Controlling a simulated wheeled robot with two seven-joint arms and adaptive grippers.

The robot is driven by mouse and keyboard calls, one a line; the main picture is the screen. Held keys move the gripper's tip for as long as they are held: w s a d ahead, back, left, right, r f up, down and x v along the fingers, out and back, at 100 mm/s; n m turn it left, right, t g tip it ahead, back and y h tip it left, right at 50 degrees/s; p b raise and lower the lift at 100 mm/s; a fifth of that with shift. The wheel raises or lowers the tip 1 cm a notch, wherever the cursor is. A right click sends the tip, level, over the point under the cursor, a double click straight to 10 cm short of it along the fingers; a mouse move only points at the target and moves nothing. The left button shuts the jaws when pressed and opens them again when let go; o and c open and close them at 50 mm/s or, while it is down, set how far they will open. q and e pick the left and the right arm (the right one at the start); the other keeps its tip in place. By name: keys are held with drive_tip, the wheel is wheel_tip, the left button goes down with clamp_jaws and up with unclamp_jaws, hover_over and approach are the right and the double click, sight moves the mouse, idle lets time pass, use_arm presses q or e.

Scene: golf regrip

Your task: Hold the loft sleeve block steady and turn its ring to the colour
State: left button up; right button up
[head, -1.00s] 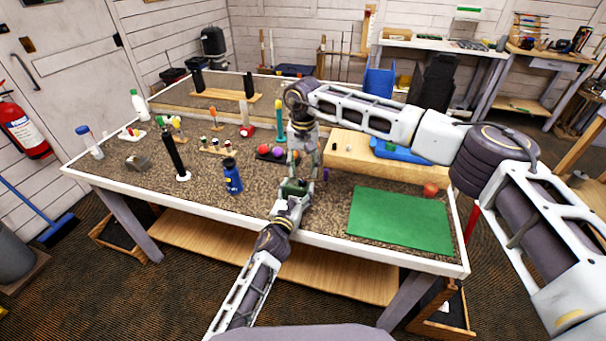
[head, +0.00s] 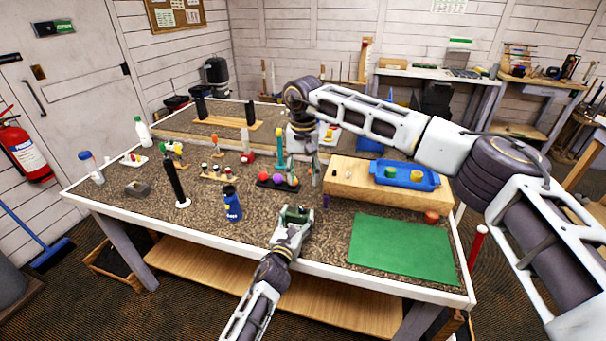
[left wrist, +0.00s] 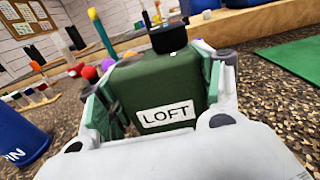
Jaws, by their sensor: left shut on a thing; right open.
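The green loft sleeve block (head: 294,213) has a white LOFT label, seen upright in the left wrist view (left wrist: 150,82). A dark, nearly black ring (left wrist: 167,38) sits on its top; no colour on it can be made out clearly. My left gripper (head: 293,216) is shut on the block, one finger on each side, near the table's front edge. My right gripper (head: 312,172) is open, above and behind the block in the head view, apart from it. Its fingers are small and hard to make out there.
A wooden block (head: 345,182) carries a blue tray (head: 405,175) at the right. A green mat (head: 405,248) lies clear at the front right.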

use_arm(q)
drive_tip(key=o, duration=1.2)
drive_tip(key=shift+v, duration=6)
